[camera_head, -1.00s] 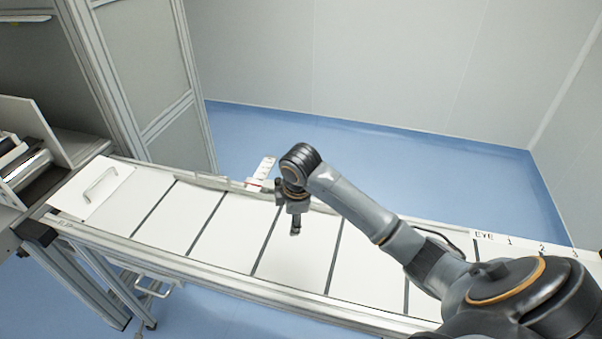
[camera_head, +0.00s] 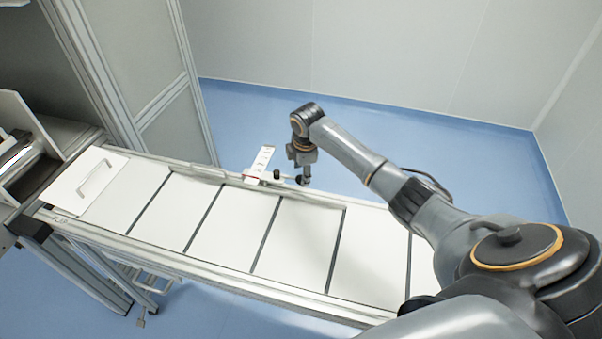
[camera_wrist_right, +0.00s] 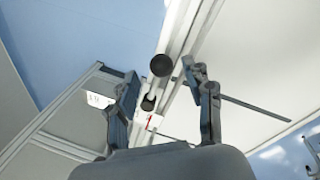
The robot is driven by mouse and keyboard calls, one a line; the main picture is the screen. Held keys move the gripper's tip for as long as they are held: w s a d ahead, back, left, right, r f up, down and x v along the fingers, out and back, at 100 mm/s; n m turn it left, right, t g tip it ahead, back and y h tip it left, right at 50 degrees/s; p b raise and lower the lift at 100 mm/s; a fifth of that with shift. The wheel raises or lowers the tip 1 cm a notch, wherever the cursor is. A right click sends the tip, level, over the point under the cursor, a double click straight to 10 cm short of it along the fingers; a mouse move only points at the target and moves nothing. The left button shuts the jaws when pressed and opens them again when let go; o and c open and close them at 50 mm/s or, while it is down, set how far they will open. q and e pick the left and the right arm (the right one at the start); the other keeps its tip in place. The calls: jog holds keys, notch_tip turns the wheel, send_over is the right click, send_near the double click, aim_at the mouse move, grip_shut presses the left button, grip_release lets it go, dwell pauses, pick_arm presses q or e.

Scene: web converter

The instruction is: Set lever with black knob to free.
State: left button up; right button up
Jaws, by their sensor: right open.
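The lever's round black knob (camera_wrist_right: 161,65) shows in the right wrist view between my fingers, apart from both. Its rod runs down toward a small white bracket with a red mark (camera_wrist_right: 154,121). In the head view the white label plate (camera_head: 263,158) stands out from the far rail, with small dark parts beside my gripper; its lettering is too small to read. My right gripper (camera_head: 305,180) is at the far rail, just right of the plate. It also shows in the right wrist view (camera_wrist_right: 161,77), open, with a finger on each side of the knob. My left gripper is out of view.
The long white-panelled table (camera_head: 235,228) runs across the view, its top clear. A white panel with a handle (camera_head: 75,188) lies at its left end. A grey cabinet (camera_head: 130,70) stands behind. Blue floor (camera_head: 240,120) lies open beyond the far rail.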

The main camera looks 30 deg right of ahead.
aim_at(292, 178)
jog(key=shift+w+f, duration=0.1)
jog(key=shift+f, duration=0.85)
jog(key=shift+w+f, duration=0.1)
jog(key=shift+f, duration=0.35)
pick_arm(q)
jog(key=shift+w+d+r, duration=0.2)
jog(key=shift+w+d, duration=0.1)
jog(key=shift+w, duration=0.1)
pick_arm(e)
grip_shut()
